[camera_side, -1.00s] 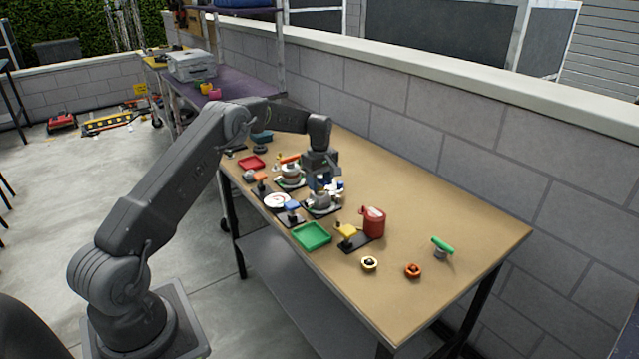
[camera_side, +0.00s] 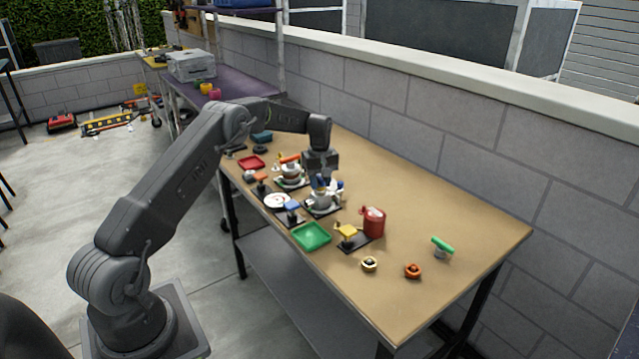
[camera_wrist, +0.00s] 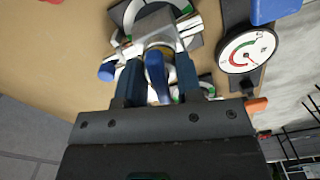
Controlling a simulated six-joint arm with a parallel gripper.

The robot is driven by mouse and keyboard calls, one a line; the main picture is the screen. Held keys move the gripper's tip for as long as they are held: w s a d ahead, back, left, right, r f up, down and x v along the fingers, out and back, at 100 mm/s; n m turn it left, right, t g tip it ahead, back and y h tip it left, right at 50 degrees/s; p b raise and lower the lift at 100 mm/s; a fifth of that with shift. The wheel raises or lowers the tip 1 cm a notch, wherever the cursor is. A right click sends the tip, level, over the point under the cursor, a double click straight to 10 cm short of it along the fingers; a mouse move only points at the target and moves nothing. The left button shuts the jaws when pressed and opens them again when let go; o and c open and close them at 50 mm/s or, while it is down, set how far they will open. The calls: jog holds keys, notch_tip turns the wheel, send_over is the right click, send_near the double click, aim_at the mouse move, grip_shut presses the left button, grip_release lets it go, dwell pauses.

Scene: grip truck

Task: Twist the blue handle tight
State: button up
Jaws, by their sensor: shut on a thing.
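The blue handle (camera_wrist: 156,72) is between the two fingers of my gripper (camera_wrist: 156,80) in the wrist view, above a grey metal fitting with a brass-coloured ring. My gripper is shut on the handle. In the side view my gripper (camera_side: 321,178) points down over the fitting (camera_side: 320,201), which stands on a dark base on the table. The handle is mostly hidden there by the fingers. A second blue lever (camera_wrist: 106,71) sticks out to the left of the fitting in the wrist view.
A round gauge (camera_wrist: 248,50) and a blue block (camera_wrist: 275,10) lie right of the fitting in the wrist view. A green tray (camera_side: 311,236), a red can (camera_side: 373,221) and a yellow-topped piece (camera_side: 347,231) stand nearby.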

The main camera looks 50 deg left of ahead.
jog(key=m, duration=0.8)
jog(key=shift+m, duration=0.4)
jog(key=m, duration=0.4)
jog(key=shift+m, duration=2.3)
jog(key=o, duration=0.6)
jog(key=shift+r, duration=3.75)
